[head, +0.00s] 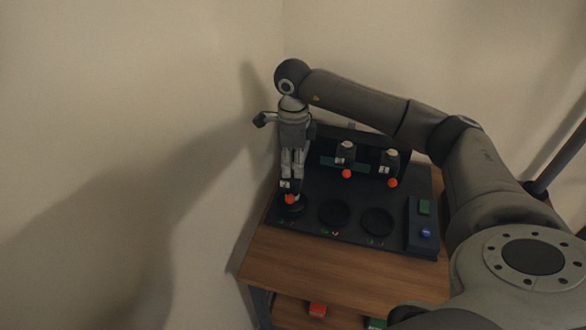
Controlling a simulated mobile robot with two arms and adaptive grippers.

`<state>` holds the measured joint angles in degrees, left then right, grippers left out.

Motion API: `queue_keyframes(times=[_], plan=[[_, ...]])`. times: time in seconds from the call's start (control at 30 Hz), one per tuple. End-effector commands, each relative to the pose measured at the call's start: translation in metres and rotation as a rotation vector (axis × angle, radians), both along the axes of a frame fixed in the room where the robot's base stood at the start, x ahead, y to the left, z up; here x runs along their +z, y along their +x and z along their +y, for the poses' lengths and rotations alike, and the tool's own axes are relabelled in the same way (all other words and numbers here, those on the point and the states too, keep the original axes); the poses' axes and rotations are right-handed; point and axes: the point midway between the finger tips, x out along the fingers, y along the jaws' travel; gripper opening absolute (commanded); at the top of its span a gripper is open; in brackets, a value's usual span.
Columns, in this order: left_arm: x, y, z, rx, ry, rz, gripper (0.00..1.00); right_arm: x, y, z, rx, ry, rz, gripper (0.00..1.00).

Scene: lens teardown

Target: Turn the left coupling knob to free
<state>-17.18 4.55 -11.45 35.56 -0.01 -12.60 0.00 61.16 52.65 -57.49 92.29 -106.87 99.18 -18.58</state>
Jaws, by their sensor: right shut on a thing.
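My right gripper (292,176) points straight down over the left end of a dark panel (310,187). It is shut on the top of a small dark piece with a white mark (285,184) and an orange-red tip (289,199). That piece is at the left round black knob (295,210), which it partly covers. I cannot tell whether the piece is part of the knob or set on it. The knob's turned position is too small to read. Small green and red marks lie in front of the round knobs. My left gripper is not in view.
A middle round (334,212) and a right round (376,222) are uncovered. Two similar orange-tipped pieces (346,154) (389,162) stand behind. A box with green and blue buttons (421,228) sits at right. The wooden table's front (325,268) is clear; the wall is close at left.

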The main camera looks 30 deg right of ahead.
Motion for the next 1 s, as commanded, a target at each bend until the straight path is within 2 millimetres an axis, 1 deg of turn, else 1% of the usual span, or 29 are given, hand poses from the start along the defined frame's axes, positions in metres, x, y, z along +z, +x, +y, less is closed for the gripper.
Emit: queue_keyframes(times=[0.03, 0.1, 0.5, 0.73, 1.0], plan=[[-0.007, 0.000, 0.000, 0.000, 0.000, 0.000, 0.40, -0.002, 0.001, 0.000, 0.045, 0.001, -0.004, 0.02], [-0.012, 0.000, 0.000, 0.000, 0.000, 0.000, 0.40, -0.002, 0.001, 0.000, 0.111, 0.000, -0.004, 0.02], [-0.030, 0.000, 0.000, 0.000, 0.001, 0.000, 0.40, -0.001, 0.001, 0.000, 0.435, 0.000, -0.003, 0.02], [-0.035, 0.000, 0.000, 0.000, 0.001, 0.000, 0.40, 0.000, 0.002, 0.000, 0.545, 0.002, -0.003, 0.02], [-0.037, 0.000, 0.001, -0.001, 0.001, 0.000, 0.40, 0.001, 0.002, 0.000, 0.597, 0.002, -0.003, 0.02]])
